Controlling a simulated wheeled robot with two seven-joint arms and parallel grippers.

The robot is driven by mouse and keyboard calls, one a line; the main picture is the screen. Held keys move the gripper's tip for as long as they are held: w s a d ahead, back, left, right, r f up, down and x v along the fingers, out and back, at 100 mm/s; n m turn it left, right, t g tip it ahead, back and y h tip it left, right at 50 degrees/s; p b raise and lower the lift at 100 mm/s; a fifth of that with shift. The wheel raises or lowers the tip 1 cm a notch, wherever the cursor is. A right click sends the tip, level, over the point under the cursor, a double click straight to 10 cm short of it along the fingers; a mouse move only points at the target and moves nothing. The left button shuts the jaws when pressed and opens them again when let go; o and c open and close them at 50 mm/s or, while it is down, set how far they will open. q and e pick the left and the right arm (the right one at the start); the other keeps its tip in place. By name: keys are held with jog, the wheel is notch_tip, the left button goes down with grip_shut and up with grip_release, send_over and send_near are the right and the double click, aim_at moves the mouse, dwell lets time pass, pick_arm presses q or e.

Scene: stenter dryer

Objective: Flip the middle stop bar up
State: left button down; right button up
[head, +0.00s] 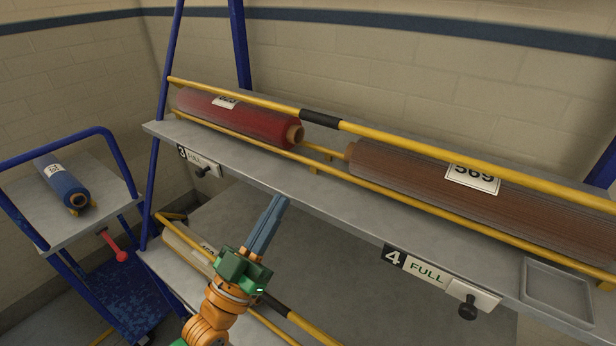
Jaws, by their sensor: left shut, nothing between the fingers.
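My left gripper (278,201) is in the lower middle, its two blue fingers together and empty. They point up toward the front edge of the upper shelf (315,206). A yellow stop bar with a black grip (276,303) runs along the lower shelf; my gripper and arm hide part of it. Another yellow stop bar with a black grip (320,119) runs along the upper shelf, in front of a red roll and a brown roll. I cannot tell from this view which bar counts as the middle one. My right gripper is not in view.
The red roll (240,120) and brown roll (480,195) lie on the upper shelf. Its edge has dark knobs (467,307) and FULL labels. A pale roll (190,246) lies below. A blue trolley (108,134) with a blue roll (62,182) stands at left.

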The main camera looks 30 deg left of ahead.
pick_arm(q)
jog(key=shift+r+p, duration=0.1)
jog(key=shift+p, duration=0.2)
jog(key=shift+r, duration=0.1)
jog(key=p, duration=0.4)
send_near(325, 123)
jog(key=x, duration=0.5)
jog(key=shift+w+r, duration=0.1)
jog(key=shift+w, duration=0.1)
jog(key=shift+w+d+r+p, duration=0.1)
jog(key=shift+w+r+p, duration=0.15)
jog(key=shift+w, duration=0.35)
